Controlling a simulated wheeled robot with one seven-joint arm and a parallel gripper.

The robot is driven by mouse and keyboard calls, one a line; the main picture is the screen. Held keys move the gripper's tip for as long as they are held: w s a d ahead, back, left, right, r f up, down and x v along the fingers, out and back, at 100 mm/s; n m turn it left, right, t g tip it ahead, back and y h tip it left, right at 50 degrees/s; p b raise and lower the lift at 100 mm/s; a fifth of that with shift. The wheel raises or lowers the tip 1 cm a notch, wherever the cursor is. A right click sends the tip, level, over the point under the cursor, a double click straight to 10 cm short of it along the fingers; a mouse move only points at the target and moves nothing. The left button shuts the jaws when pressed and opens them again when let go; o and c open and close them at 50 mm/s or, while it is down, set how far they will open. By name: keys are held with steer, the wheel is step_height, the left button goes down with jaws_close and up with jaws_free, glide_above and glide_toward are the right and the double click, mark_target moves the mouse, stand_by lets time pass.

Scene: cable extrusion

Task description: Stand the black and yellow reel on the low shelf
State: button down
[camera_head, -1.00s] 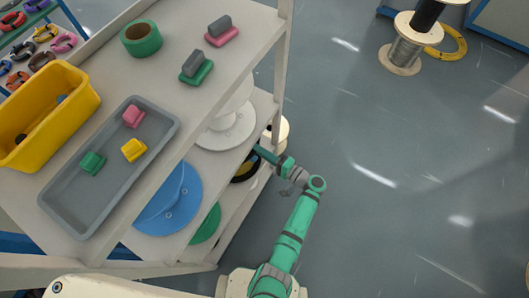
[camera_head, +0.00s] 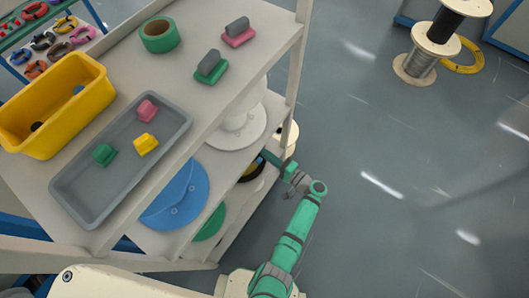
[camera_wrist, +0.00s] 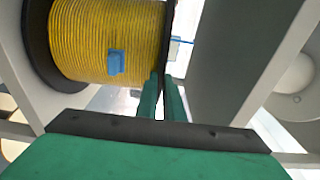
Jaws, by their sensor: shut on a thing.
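The black and yellow reel (camera_wrist: 108,42) fills the upper left of the wrist view, yellow winding between black flanges, with a small blue patch on the winding. My gripper (camera_wrist: 161,95) is shut on the rim of the reel's right-hand black flange. In the head view the reel (camera_head: 252,171) shows only as a small black and yellow part inside the shelf unit, mostly hidden by the board above. My gripper's green end (camera_head: 270,158) reaches in from the right side; its fingertips are hidden there. Whether the reel touches the low shelf cannot be told.
The shelf unit (camera_head: 232,62) has a post close to my arm. A blue reel (camera_head: 178,195), a green reel (camera_head: 211,222) and a white reel (camera_head: 238,130) stand on its lower levels. A cream reel (camera_head: 289,137) is just behind my gripper.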

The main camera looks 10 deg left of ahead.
steer(key=shift+f, duration=0.35)
stand_by(0.4)
steer(key=c, duration=1.8)
jaws_free()
steer(key=shift+s, duration=0.1)
steer(key=v, duration=1)
steer(key=shift+s+d, duration=0.15)
steer(key=shift+d, duration=0.15)
